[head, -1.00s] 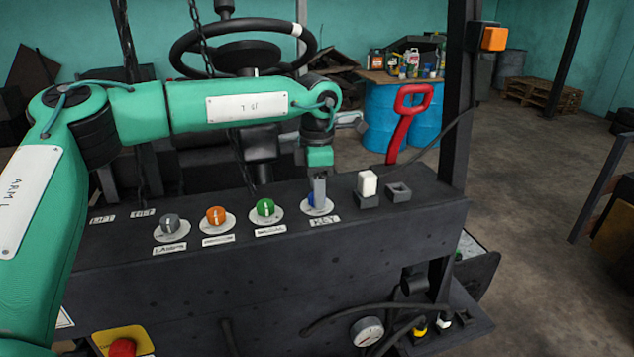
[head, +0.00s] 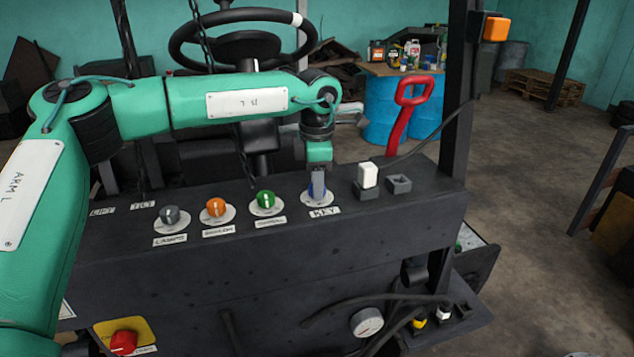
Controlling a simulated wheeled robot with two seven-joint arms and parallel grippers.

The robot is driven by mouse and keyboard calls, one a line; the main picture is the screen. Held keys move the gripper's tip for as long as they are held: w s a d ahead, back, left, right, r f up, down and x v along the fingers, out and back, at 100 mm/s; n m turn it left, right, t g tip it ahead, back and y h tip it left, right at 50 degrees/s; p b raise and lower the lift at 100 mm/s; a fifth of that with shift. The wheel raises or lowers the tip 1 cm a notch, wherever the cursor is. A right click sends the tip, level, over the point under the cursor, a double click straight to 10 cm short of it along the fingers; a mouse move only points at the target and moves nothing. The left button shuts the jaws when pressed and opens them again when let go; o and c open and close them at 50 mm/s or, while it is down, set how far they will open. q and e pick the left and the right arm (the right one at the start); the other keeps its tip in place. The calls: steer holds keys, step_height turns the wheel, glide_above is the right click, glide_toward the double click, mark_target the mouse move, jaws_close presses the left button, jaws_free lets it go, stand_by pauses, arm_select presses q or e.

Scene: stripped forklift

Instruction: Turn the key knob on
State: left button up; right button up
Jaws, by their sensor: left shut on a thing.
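Which way the knob points is hard to tell. My left arm comes in from the left and reaches across above the console. My right gripper is not in view.
Grey (head: 169,215), orange (head: 216,207) and green (head: 265,200) knobs stand in a row left of the key knob. A steering wheel (head: 243,38) and red handle (head: 413,92) rise behind.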

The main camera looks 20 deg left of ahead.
arm_select(q)
steer(key=m+b, duration=0.2)
steer(key=shift+f+m, duration=0.2)
steer(key=shift+m, duration=0.1)
steer(key=m+b, duration=0.1)
steer(key=m, duration=0.1)
steer(key=shift+m, duration=0.4)
steer(key=m+b, duration=0.1)
steer(key=m, duration=0.2)
steer(key=shift+r, duration=0.15)
steer(key=shift+m+b, duration=0.5)
steer(key=shift+m, duration=1)
steer(key=o, duration=1)
steer(key=shift+r, duration=0.1)
